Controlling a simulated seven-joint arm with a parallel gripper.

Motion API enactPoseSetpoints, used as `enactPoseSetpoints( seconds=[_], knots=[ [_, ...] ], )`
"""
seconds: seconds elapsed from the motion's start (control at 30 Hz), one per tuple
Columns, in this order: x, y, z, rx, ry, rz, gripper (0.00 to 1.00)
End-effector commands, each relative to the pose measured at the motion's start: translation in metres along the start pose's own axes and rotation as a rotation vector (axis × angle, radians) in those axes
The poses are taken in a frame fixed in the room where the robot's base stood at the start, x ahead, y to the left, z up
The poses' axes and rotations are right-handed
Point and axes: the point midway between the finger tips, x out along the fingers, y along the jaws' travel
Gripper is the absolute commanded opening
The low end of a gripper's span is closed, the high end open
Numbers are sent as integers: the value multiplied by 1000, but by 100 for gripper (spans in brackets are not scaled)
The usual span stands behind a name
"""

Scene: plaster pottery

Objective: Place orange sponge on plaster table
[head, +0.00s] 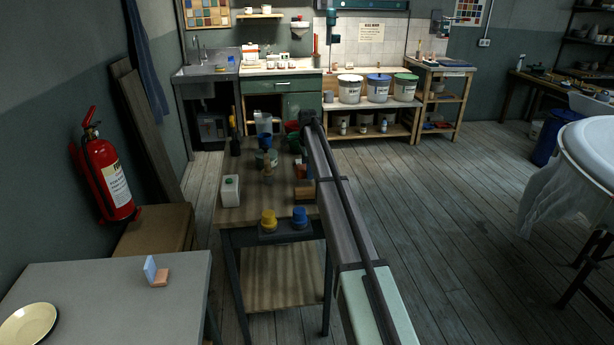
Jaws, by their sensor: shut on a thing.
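My arm runs from the lower right up to a dark end over the far part of a wooden-topped table (232,214). I cannot make out my gripper's fingers; they are hidden by the arm or not distinguishable. A small orange-brown block (303,193), possibly the orange sponge, shows at the table's right side, partly behind my arm. Another brownish block (299,216) lies nearer the front edge. I cannot tell for sure which is the sponge, nor whether this table is the plaster table.
A white bottle (230,192), yellow jar (268,219), blue jar (299,217) and several dark containers crowd the wooden table. A grey table (110,300) at lower left holds a plate (27,325) and a small blue-and-orange item (153,271).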

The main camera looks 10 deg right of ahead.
Motion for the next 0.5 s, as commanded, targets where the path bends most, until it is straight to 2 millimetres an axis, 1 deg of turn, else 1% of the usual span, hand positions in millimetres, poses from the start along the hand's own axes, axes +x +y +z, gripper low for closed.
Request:
enactPoseSetpoints(
  seconds=[0.2,0.27,0.5],
  knots=[
    [26,0,0,0,0,1,41],
    [31,0,0,0,0,1,41],
    [33,0,0,0,0,0,41]
  ],
)
